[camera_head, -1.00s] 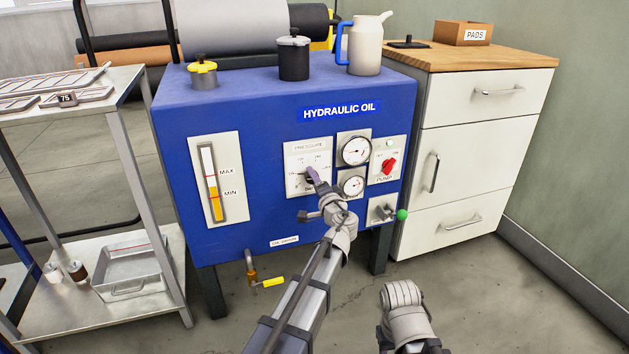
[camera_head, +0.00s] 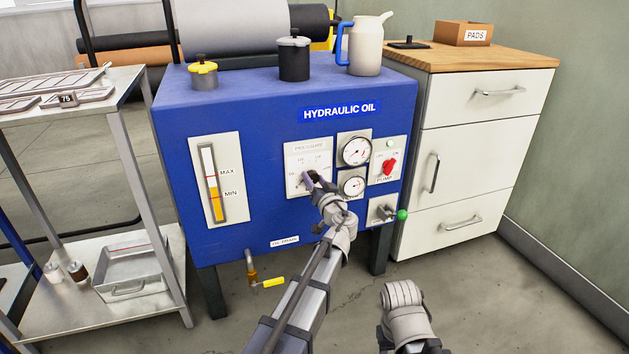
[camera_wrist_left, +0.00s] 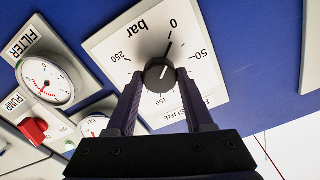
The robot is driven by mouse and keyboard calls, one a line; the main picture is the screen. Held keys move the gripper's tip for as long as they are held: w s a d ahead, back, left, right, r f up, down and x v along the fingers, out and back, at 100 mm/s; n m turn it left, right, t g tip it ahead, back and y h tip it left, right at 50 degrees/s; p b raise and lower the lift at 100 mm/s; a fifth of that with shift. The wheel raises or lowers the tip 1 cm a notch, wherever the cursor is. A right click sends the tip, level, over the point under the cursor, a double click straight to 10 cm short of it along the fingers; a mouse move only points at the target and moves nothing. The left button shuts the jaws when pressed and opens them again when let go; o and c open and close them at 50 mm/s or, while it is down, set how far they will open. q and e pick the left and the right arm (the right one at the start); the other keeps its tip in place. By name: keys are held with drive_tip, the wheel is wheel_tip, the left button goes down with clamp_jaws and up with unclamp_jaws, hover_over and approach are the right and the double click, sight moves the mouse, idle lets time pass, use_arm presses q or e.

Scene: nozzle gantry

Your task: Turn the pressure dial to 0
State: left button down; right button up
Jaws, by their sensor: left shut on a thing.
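The pressure dial is a white plate (camera_head: 308,160) on the front of the blue tank. Its dark round knob (camera_wrist_left: 159,73) shows in the left wrist view, with a scale marked in bar from 0 to 250. A thin dark pointer runs from the knob toward the 0 mark. My left gripper (camera_head: 313,178) is at the dial, and its two dark fingers (camera_wrist_left: 158,88) are shut on the knob from both sides. In the head view the fingers and wrist hide most of the knob. A grey part of my right arm shows at the bottom, without its fingers.
Two gauges (camera_head: 356,151) and the red pump switch (camera_head: 389,167) sit just right of the dial. A green-tipped valve lever (camera_head: 402,215) is below them. A level glass (camera_head: 212,184) is to the left. A metal cart (camera_head: 150,303) stands left and a white cabinet (camera_head: 470,150) right.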

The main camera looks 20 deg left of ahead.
use_arm(q)
drive_tip(key=shift+s+n, duration=0.1)
drive_tip(key=shift+n, duration=0.6)
drive_tip(key=shift+c, duration=1.5)
unclamp_jaws()
drive_tip(key=v, duration=0.7)
drive_tip(key=shift+s+d, duration=0.25)
drive_tip(key=shift+s, duration=0.05)
